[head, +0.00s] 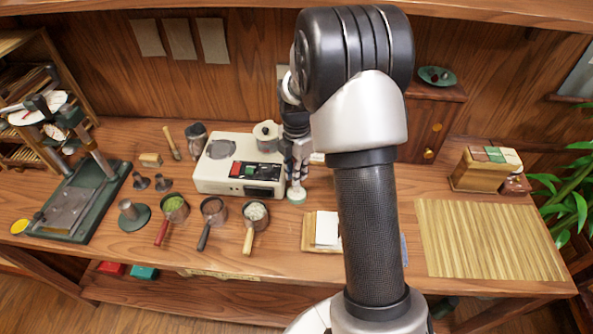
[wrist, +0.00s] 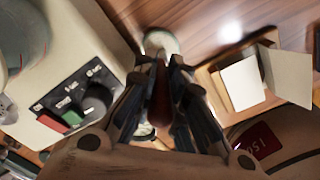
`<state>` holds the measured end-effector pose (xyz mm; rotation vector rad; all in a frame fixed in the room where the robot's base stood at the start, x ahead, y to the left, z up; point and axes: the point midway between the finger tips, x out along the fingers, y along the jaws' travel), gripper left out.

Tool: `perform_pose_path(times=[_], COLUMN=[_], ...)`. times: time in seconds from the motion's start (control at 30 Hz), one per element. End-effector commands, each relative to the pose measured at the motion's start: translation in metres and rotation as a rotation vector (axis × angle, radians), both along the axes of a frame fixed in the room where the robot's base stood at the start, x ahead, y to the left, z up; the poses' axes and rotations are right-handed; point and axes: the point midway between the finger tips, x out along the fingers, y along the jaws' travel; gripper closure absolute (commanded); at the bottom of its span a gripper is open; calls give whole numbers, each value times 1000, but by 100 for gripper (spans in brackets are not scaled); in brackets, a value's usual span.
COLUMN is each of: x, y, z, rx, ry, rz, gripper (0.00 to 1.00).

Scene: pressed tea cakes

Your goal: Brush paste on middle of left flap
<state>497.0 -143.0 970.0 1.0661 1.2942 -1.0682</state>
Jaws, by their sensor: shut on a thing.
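My gripper (head: 297,165) points down beside the right end of the pale machine. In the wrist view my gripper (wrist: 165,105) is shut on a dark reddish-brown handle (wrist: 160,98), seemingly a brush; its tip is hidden. A small pale-green round dish (head: 296,197) lies right below the gripper; it also shows in the wrist view (wrist: 160,42). Whether the tip touches it I cannot tell. White paper (head: 327,228) rests on a wooden board (head: 308,232), partly hidden by my arm. In the wrist view it shows as a white flap (wrist: 242,84) and a beige panel (wrist: 287,74) on its right.
The pale machine (head: 213,182) with a control panel stands left of the gripper. Several handled pans, including a red-handled one (head: 163,232), stand in front of it. A slatted mat (head: 490,243) and a wooden box (head: 480,178) are at the right. A press (head: 75,205) stands far left.

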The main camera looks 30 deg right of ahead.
Motion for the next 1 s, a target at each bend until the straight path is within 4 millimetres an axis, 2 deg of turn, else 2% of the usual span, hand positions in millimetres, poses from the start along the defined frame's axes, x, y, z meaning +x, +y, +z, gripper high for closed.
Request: perform_pose_path(times=[1.0], x=[0], y=[0], z=[-7], rx=[0], ry=[1], rz=[0], gripper=[100])
